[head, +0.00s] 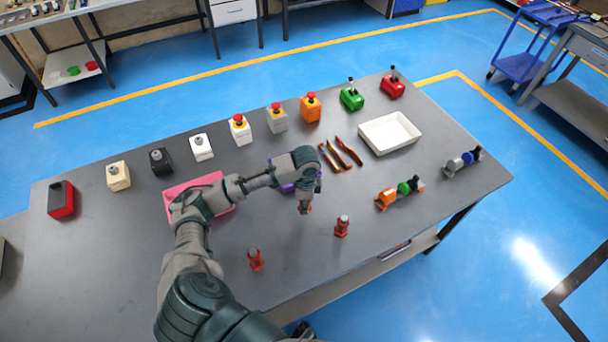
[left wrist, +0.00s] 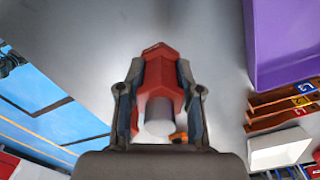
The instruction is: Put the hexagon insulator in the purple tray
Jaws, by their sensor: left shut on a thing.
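My left gripper (head: 304,205) is shut on a red hexagon insulator (left wrist: 162,75). In the left wrist view the insulator sits between the two fingers, with a pale grey round end showing. In the head view only a small red part shows under the gripper. The purple tray (left wrist: 285,40) is at the upper right of the left wrist view, apart from the insulator. In the head view my arm covers most of the tray, and only slivers of it (head: 287,187) show.
Two red insulators (head: 256,260) (head: 342,226) stand on the front of the grey table (head: 110,250). A pink tray (head: 222,188) lies partly under my arm. Several button boxes and switches line the back.

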